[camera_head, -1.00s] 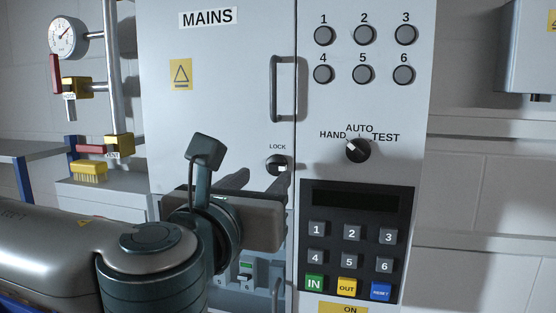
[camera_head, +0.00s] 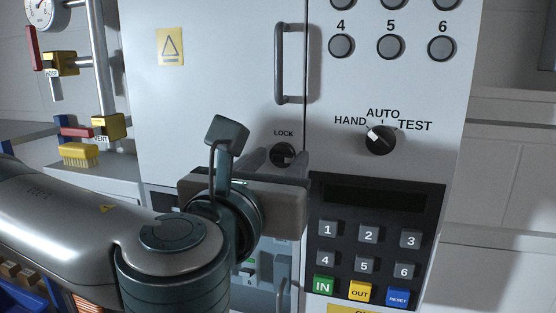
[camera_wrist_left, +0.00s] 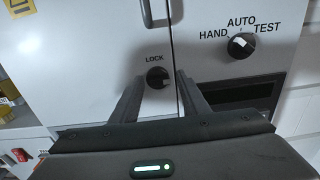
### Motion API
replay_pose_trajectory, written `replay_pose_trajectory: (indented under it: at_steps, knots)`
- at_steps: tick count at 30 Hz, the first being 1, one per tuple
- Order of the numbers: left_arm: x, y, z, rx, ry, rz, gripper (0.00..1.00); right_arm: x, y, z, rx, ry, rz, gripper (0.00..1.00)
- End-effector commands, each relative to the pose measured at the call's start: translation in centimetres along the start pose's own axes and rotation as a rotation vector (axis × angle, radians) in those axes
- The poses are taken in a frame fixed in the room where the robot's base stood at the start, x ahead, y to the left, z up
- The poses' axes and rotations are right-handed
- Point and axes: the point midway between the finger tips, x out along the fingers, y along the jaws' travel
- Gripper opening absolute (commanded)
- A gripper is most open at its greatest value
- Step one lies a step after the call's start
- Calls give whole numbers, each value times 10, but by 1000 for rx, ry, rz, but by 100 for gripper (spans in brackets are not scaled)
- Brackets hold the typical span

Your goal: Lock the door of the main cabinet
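The main cabinet door (camera_head: 215,80) is a grey panel that looks flush with the frame, with a dark vertical handle (camera_head: 281,65) near its right edge. The lock knob (camera_head: 284,153), round and black under the word LOCK, sits below the handle; it also shows in the left wrist view (camera_wrist_left: 157,77) with a small pale mark low on its face. My left gripper (camera_head: 278,158) is open in front of the knob, one finger on each side. In the left wrist view, the fingers (camera_wrist_left: 158,86) stand apart with clear gaps beside the knob. Contact is not visible. My right gripper is not in view.
A black HAND/AUTO/TEST selector (camera_head: 380,140) and a keypad (camera_head: 370,245) are to the right of the door. Round buttons (camera_head: 390,47) are above. A yellow brush (camera_head: 79,154) and valve pipes are at the left. My forearm covers the lower left.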

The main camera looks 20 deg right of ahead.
Motion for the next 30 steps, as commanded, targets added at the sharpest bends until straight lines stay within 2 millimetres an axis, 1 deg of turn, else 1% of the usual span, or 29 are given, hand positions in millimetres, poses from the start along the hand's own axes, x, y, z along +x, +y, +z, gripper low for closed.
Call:
replay_pose_trajectory:
  at_steps: [1,4,5,11,17,23,30]
  knots:
    - [0,0,0,0,0,0,29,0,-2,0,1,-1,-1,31]
    - [0,0,0,0,0,0,5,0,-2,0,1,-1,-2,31]
    - [0,0,0,0,0,0,2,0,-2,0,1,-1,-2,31]
    - [0,0,0,-5,0,0,2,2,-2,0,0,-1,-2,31]
    - [0,0,-2,-42,-1,1,2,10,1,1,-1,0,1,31]
    - [0,1,-4,-133,-2,0,2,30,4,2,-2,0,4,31]
    - [0,1,-4,-292,-1,1,2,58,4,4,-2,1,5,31]
